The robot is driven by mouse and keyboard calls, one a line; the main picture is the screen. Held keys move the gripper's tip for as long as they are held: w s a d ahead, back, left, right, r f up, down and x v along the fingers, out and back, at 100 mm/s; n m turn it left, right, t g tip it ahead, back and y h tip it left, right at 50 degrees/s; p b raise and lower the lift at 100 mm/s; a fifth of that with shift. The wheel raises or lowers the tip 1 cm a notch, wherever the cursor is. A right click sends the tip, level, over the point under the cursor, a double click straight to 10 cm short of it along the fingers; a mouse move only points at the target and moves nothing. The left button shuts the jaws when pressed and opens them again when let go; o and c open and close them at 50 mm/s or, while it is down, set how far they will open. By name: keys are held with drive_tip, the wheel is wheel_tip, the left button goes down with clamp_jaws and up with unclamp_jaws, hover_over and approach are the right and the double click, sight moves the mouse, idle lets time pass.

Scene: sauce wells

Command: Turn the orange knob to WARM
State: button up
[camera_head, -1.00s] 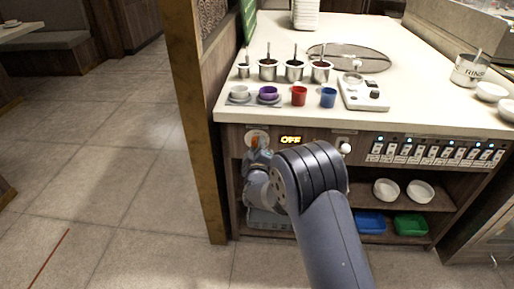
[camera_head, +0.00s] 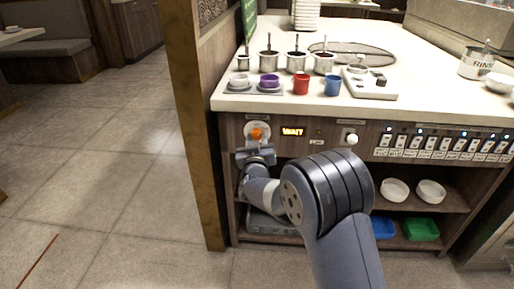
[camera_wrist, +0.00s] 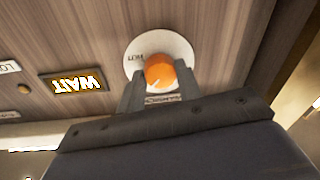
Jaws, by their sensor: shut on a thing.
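The orange knob (camera_head: 257,134) sits on a round white dial plate on the wooden counter front; it also shows in the wrist view (camera_wrist: 160,70). My gripper (camera_head: 255,148) reaches it from below. In the wrist view my gripper (camera_wrist: 159,80) has one finger on each side of the knob and is shut on it. A pale pointer mark shows on the knob's face. The dial plate (camera_wrist: 134,70) has small print that I cannot read surely; a finger and the knob hide part of it. The display (camera_head: 293,132) beside the knob reads WAIT in orange.
A white knob (camera_head: 351,139) and a row of switches (camera_head: 440,145) lie further right on the same front. Sauce pots, cups and a white device (camera_head: 370,83) stand on the counter above. Bowls and trays fill the shelves below. A wooden post (camera_head: 192,130) stands close left.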

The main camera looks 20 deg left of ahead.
drive_tip(key=shift+m+b, duration=1)
drive_tip(key=shift+m, duration=0.5)
drive_tip(key=o, duration=1)
drive_tip(key=shift+c, duration=0.2)
drive_tip(key=p+v, duration=0.2)
drive_tip(key=v, duration=0.8)
drive_tip(key=shift+s, duration=0.4)
drive_tip(key=shift+w+f+m, duration=0.1)
drive_tip(key=shift+w+m, duration=0.05)
drive_tip(key=shift+m, duration=0.15)
